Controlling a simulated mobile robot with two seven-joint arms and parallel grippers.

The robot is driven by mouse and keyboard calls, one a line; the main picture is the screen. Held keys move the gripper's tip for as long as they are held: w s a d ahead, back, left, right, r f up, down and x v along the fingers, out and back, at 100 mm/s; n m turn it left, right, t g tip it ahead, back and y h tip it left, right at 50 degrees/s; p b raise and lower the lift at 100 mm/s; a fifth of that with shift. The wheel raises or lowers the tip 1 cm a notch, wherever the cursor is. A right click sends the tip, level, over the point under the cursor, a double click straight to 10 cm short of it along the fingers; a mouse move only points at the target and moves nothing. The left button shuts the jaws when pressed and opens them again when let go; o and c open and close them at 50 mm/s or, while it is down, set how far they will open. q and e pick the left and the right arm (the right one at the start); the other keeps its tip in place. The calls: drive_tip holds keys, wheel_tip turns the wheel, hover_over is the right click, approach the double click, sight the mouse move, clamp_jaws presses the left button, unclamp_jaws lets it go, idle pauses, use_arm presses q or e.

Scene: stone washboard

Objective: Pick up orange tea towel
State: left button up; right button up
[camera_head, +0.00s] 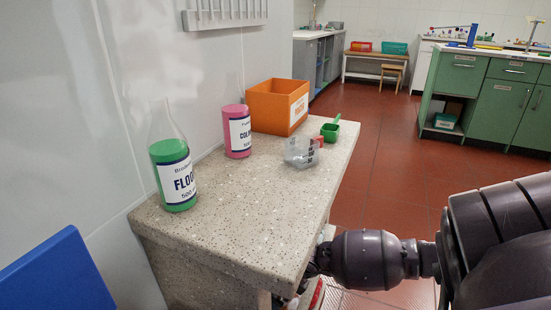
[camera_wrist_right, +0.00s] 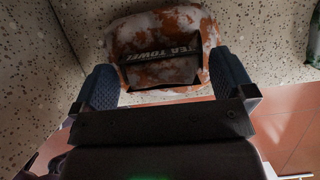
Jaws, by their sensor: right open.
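In the right wrist view, the orange tea towel (camera_wrist_right: 160,22) is a folded, mottled orange and white cloth with a dark band reading "TEA TOWEL". My right gripper (camera_wrist_right: 165,84) is open, with one dark finger at each side of the towel's near part. I cannot tell whether the fingers touch it. In the head view, my right arm reaches to the near right edge of the speckled stone worktop (camera_head: 250,215), and its gripper is mostly hidden there. The towel cannot be clearly made out in that view. My left gripper is not in view.
On the worktop stand a green container (camera_head: 174,174), a pink container (camera_head: 237,131), an orange box (camera_head: 279,106), a clear measuring cup (camera_head: 300,153) and a green scoop (camera_head: 330,131). A wall bounds the left side. Red tiled floor (camera_head: 375,130) lies open to the right.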

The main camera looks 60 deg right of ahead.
drive_tip(key=shift+w+f, duration=0.15)
drive_tip(key=shift+f, duration=0.1)
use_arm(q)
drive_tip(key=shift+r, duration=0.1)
use_arm(e)
drive_tip(key=c, duration=0.8)
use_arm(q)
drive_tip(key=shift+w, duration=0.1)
use_arm(e)
drive_tip(key=shift+r, duration=0.1)
